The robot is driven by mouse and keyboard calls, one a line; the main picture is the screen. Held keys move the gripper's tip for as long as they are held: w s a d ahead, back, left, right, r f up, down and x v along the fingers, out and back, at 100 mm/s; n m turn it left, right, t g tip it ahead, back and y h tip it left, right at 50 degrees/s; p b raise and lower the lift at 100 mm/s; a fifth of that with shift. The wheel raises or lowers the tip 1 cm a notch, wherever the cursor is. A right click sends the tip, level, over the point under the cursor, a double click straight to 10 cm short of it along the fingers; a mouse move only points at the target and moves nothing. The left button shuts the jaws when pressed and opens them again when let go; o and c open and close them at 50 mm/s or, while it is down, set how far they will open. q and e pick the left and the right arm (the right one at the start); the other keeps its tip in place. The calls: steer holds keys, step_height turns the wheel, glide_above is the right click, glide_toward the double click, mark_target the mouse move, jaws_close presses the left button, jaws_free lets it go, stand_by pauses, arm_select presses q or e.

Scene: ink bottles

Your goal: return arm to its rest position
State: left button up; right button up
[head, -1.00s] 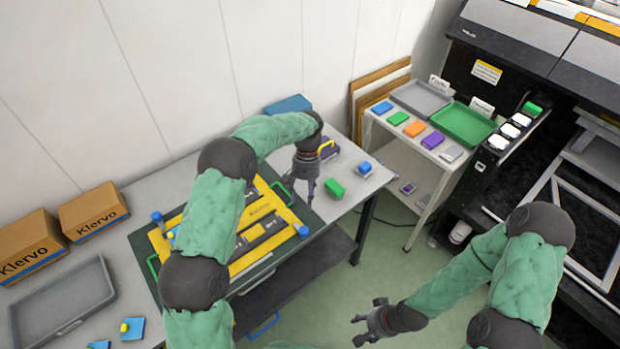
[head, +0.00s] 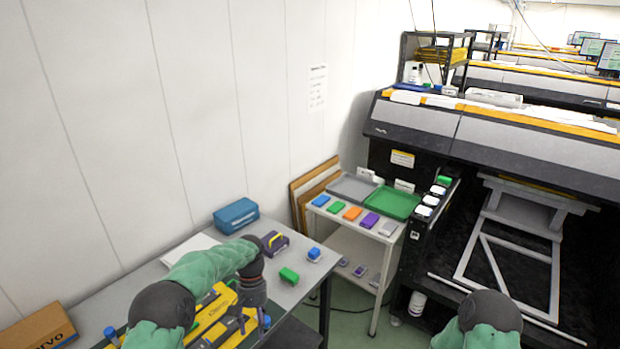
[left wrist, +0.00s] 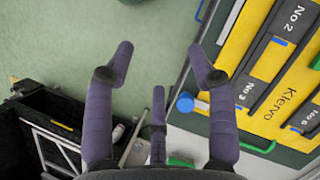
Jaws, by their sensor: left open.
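My left gripper (head: 243,324) hangs low beside the right end of the yellow frame (head: 196,318) on the table. Its dark fingers are spread, and in the left wrist view (left wrist: 160,65) nothing is between them; green floor shows beyond. My left arm comes in from the bottom left with its green sleeve bent. Of my right arm only a dark joint and green sleeve show at the bottom right; its gripper is out of the picture.
A green block (head: 289,276) and a blue-topped bottle (head: 314,254) stand on the table right of my gripper. A purple item with a yellow handle (head: 273,243) and a blue box (head: 236,215) stand behind. A white cart (head: 345,250) holds trays and coloured blocks.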

arm_select(q)
steer(key=s+d+f+t+h+b, duration=0.1)
steer(key=s+d+f, duration=0.1)
steer(key=s+f, duration=0.35)
steer(key=s+d+f+h+b, duration=0.1)
steer(key=s+f, duration=0.1)
steer(key=f, duration=0.6)
steer(key=s+d+f+t+h+b, duration=0.1)
steer(key=s+d+f, duration=0.1)
steer(key=s+f, duration=0.35)
steer(key=s+f+t+b, duration=0.1)
steer(key=s+f, duration=0.3)
steer(key=s, duration=0.3)
steer(key=s+f+n+t+b, duration=0.1)
steer(key=s+f+t+b, duration=0.1)
steer(key=s+f, duration=0.2)
steer(key=s, duration=0.3)
steer(key=shift+s+d+h, duration=0.3)
steer(key=shift+s, duration=0.1)
arm_select(e)
step_height(320, 180, down, 6)
steer(key=shift+s+r, duration=0.1)
